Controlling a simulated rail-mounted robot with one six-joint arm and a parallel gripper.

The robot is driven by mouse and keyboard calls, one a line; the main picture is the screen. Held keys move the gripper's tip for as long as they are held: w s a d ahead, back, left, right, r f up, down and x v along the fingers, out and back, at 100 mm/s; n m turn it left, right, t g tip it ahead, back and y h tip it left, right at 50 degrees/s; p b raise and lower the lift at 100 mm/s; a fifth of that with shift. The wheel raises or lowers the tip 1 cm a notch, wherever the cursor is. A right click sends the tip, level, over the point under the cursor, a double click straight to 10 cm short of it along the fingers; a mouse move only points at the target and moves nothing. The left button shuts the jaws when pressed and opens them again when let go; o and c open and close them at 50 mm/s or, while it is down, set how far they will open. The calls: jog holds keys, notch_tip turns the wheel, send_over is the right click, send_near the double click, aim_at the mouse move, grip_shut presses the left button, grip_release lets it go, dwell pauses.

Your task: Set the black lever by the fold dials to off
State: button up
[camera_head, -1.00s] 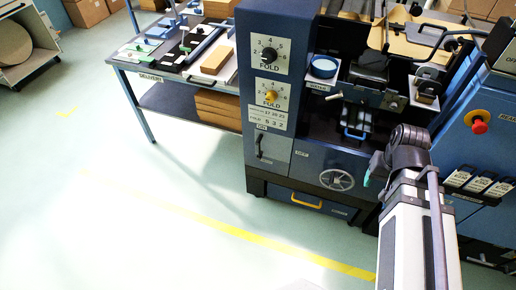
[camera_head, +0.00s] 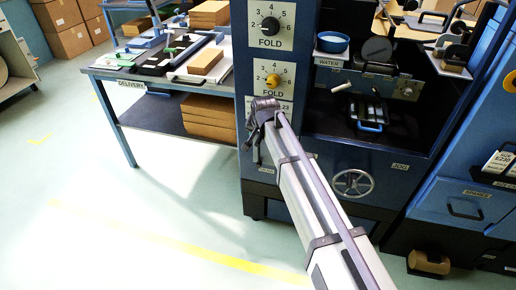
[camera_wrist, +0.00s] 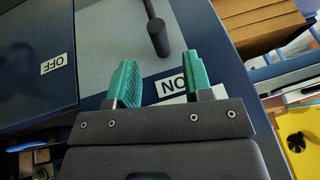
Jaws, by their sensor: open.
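The black lever (camera_wrist: 157,32) shows in the wrist view on a grey panel. Its rounded end points toward the ON label (camera_wrist: 172,85); the OFF label (camera_wrist: 58,64) is on the blue surface to the left. My gripper (camera_wrist: 158,75) is open, with green fingertips apart, between the ON label and the lever's end; nothing is between the fingers. In the head view, my gripper (camera_head: 255,135) is in front of the cabinet below the fold dials, the black one (camera_head: 270,26) and the yellow one (camera_head: 273,80). My arm hides most of the lever there.
A delivery table (camera_head: 120,72) with tools and a brown block stands to the left. A handwheel (camera_head: 352,183) is right of my arm on the cabinet. A blue bowl (camera_head: 331,42) sits on the water shelf. Open floor lies in front at left.

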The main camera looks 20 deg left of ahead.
aim_at(259, 140)
jog(key=b+x, duration=0.4)
jog(key=x, duration=0.2)
jog(key=shift+w+f, duration=0.1)
jog(key=shift+f, duration=0.3)
jog(key=shift+r, duration=0.15)
jog(key=shift+c, duration=0.3)
grip_shut()
